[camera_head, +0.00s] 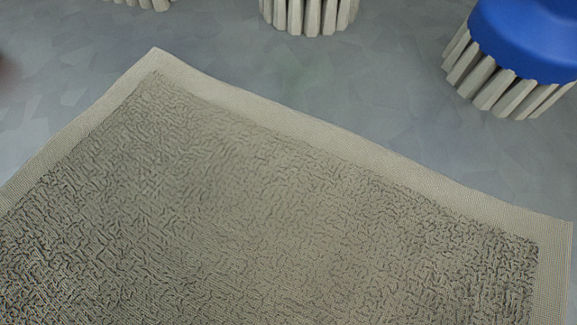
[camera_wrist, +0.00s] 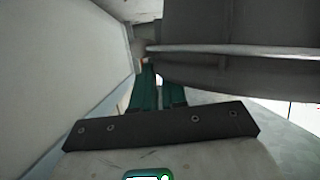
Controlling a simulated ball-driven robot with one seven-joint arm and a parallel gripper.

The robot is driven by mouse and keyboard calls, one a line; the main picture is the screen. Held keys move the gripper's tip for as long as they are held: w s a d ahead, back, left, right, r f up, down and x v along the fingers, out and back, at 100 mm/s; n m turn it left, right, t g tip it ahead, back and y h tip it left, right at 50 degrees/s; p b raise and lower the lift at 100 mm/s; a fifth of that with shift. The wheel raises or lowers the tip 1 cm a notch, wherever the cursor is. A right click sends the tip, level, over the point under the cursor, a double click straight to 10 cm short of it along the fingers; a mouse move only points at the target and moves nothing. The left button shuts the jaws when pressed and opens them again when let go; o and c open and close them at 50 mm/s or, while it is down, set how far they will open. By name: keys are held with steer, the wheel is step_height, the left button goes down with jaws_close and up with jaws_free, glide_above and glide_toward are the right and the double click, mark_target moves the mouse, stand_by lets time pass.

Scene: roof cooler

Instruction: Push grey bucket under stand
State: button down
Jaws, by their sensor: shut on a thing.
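In the wrist view, the grey bucket (camera_wrist: 225,25) fills the upper right as a dark curved body with a pale ridge running across it. My gripper (camera_wrist: 150,70) has teal fingers that reach up to the bucket's left end and are shut on it at the edge. The fingertips are partly hidden and the exact contact is hard to see. The bucket's full shape is cut off by the frame. Neither the bucket nor my gripper shows in the head view. I cannot make out the stand for sure in either view.
A large pale panel (camera_wrist: 65,75) stands close on the left in the wrist view. In the head view, a beige rug (camera_head: 270,220) covers the grey floor (camera_head: 230,55). Ribbed round seats stand beyond it, one (camera_head: 310,15) bare-sided, one with a blue top (camera_head: 530,35).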

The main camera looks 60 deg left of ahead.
steer(key=c, duration=1.1)
jaws_free()
steer(key=p+v, duration=0.4)
steer(key=v, duration=0.6)
steer(key=shift+w+d, duration=0.25)
steer(key=shift+d, duration=0.1)
